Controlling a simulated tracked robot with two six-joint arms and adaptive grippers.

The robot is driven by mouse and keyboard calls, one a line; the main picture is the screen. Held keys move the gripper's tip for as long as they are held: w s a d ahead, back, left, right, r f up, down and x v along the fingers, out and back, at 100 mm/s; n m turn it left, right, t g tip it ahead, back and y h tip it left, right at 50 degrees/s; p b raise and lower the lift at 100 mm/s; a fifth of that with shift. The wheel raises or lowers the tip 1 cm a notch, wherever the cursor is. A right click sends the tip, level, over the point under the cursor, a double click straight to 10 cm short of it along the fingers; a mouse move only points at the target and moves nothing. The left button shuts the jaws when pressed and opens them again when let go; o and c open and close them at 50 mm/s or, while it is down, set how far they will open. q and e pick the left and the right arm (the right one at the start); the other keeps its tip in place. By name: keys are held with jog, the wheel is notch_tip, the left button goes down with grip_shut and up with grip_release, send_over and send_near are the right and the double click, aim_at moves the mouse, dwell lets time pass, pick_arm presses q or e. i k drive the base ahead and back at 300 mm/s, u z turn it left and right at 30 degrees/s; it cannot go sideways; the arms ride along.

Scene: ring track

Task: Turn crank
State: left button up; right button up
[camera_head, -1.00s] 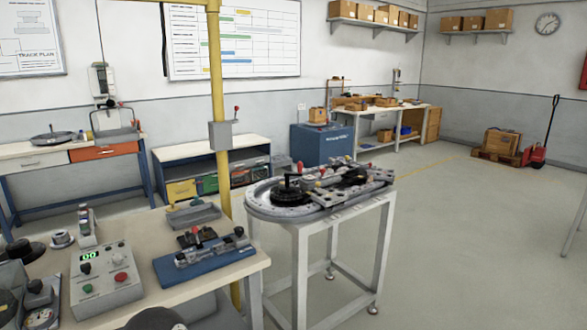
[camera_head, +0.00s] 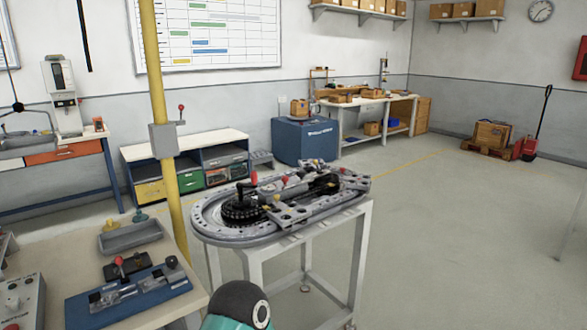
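The oval ring track (camera_head: 212,228) lies on a white-framed stand. On its left part sits a black toothed round piece (camera_head: 240,210) with an upright red-tipped handle (camera_head: 254,178); this may be the crank, but I cannot tell for sure. Grey plates and a black part cover the right side of the track. Neither gripper is in view. A teal and black piece of my own arm shows at the bottom middle, well in front of the track.
A workbench (camera_head: 60,252) at lower left holds a grey tray (camera_head: 130,236), a blue fixture (camera_head: 130,297) and a control box (camera_head: 22,300). A yellow post (camera_head: 160,90) rises beside the bench, left of the track. The floor (camera_head: 460,240) to the right is clear.

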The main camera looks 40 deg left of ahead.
aim_at(240, 204)
jog(key=u, duration=0.2)
jog(key=i, duration=0.95)
jog(key=u, duration=0.65)
